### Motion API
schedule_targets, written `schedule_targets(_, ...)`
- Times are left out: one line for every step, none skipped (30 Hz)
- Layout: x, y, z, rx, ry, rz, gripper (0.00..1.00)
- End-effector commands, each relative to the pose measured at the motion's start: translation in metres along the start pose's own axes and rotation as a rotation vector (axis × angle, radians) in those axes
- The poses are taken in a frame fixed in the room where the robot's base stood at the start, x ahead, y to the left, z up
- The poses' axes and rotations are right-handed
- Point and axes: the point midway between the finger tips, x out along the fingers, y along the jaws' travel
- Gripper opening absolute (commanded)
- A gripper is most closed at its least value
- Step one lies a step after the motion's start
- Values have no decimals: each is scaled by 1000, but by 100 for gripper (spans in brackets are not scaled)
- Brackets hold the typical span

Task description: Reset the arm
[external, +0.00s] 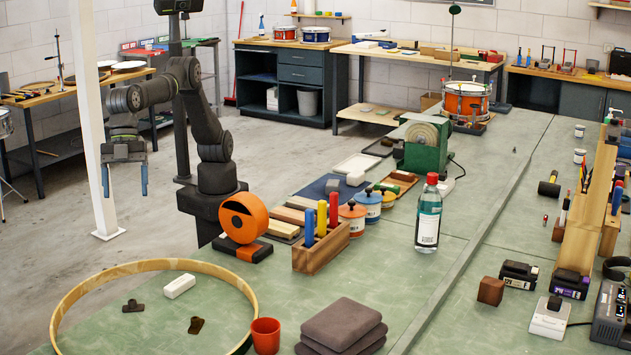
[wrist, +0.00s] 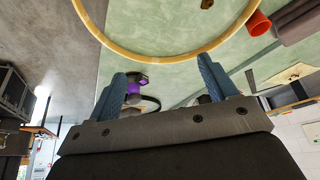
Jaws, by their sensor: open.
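My gripper (external: 125,178) hangs at the left of the external view, with its fingers pointing down. It is out past the bench's left edge, in the air and clear of everything on the bench. Its two blue fingers are apart with nothing between them. In the wrist view, my gripper (wrist: 168,78) also shows its fingers spread and empty. My arm is bent out to the left from its mount at the bench edge.
A wooden hoop (external: 150,266) lies on the green bench (external: 440,290), with a white block (external: 179,286) inside. An orange cup (external: 265,336) and folded grey cloths (external: 341,326) are nearby. An orange tape dispenser (external: 243,220) stands beside my base. A white post (external: 92,120) rises behind my gripper.

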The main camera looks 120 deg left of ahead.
Motion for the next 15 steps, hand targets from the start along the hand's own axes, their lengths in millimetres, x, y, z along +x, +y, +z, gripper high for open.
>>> schedule_targets(2, -11, -3, -14, 0, -6, 78)
schedule_targets(2, -17, -5, -21, 0, -10, 78)
schedule_targets(3, -24, -7, -31, 0, -14, 78)
schedule_targets(4, -30, -9, -37, 1, -17, 78)
schedule_targets(4, -35, -10, -43, 1, -19, 78)
schedule_targets(5, -42, -12, -52, 1, -23, 78)
schedule_targets(5, -46, -13, -58, 1, -26, 78)
schedule_targets(5, -50, -14, -63, 1, -28, 78)
schedule_targets(6, -56, -16, -69, 2, -31, 78)
schedule_targets(6, -59, -16, -74, 2, -33, 78)
schedule_targets(6, -63, -17, -78, 2, -35, 78)
schedule_targets(7, -66, -18, -82, 2, -37, 78)
schedule_targets(7, -68, -18, -85, 2, -38, 78)
schedule_targets(7, -70, -19, -87, 2, -39, 78)
schedule_targets(7, -72, -19, -89, 2, -40, 78)
